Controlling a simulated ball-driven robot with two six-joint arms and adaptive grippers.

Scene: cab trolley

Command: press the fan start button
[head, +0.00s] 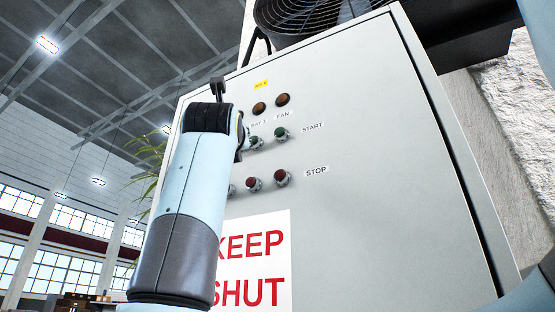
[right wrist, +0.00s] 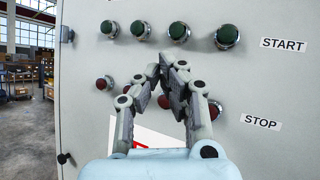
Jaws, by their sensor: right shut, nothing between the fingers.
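The fan start button is the rightmost green button (head: 281,133) in the START row, under the FAN label, on a grey cabinet door (head: 370,150). It also shows in the right wrist view (right wrist: 227,36), uncovered. My right gripper (right wrist: 168,62) is shut and empty in the right wrist view. Its fingertips appear below and left of the fan start button, just under the neighbouring green button (right wrist: 179,31). I cannot tell their distance from the panel. In the head view an arm link of mine covers the left buttons, and no fingertips show. My left gripper is not seen.
Red STOP buttons (head: 281,178) sit below the green row; the gripper partly covers some in the wrist view. Orange-brown lamps (head: 283,100) sit above. A KEEP SHUT sign (head: 252,262) is lower on the door. A round fan grille (head: 300,14) is above the cabinet.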

